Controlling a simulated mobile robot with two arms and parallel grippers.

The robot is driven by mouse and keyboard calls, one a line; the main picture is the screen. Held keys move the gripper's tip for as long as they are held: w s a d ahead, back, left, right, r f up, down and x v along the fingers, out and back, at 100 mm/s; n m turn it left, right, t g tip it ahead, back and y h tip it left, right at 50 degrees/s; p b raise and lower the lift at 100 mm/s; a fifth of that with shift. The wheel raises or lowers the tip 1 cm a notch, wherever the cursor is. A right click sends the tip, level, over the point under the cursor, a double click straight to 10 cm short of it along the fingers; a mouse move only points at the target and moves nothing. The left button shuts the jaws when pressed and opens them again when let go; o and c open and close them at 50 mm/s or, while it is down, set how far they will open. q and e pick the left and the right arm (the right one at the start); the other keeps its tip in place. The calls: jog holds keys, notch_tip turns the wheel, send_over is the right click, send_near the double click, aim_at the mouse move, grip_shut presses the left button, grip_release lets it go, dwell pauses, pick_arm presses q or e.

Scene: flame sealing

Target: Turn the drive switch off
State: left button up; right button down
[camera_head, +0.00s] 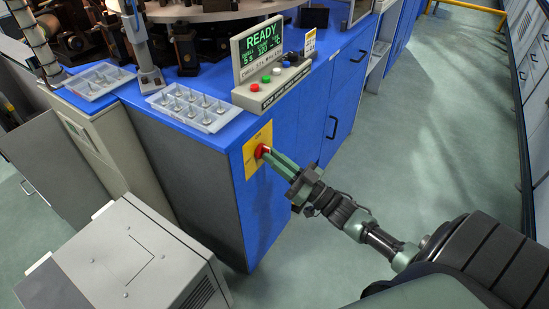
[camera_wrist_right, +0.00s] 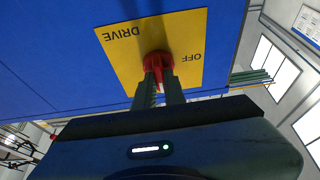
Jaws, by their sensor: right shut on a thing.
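The drive switch is a red knob (camera_head: 262,151) on a yellow plate (camera_head: 251,160), fixed to the side of the blue cabinet. In the right wrist view the red knob (camera_wrist_right: 157,60) sits in the middle of the yellow plate (camera_wrist_right: 118,55), which carries the words DRIVE and OFF and appears upside down. My right gripper (camera_head: 268,155) reaches in from the right and is shut on the red knob, with its fingertips on either side of it. The fingers hide part of the knob, so I cannot tell its exact setting. My left gripper is not in view.
A control box (camera_head: 270,85) with a READY display and coloured buttons stands on the blue cabinet top. Trays of small parts (camera_head: 190,107) lie beside it. A grey box (camera_head: 125,260) stands at the lower left. The green floor (camera_head: 430,130) to the right is clear.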

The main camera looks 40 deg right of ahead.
jog(key=shift+n+y, duration=0.4)
pick_arm(q)
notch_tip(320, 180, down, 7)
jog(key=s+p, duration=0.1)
jog(key=p, duration=0.1)
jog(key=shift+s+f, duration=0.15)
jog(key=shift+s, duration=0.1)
pick_arm(e)
jog(key=shift+d+r+n+g+y, duration=0.1)
jog(key=shift+n+g+y, duration=0.9)
jog(key=shift+n, duration=2.65)
jog(key=shift+d+n+g+y, duration=0.15)
jog(key=shift+n+g, duration=1.5)
jog(key=shift+n, duration=2.05)
jog(key=shift+a+r+n+g+y, duration=0.1)
jog(key=shift+n+g+y, duration=0.9)
jog(key=shift+n, duration=2.65)
jog(key=shift+g+h, duration=0.35)
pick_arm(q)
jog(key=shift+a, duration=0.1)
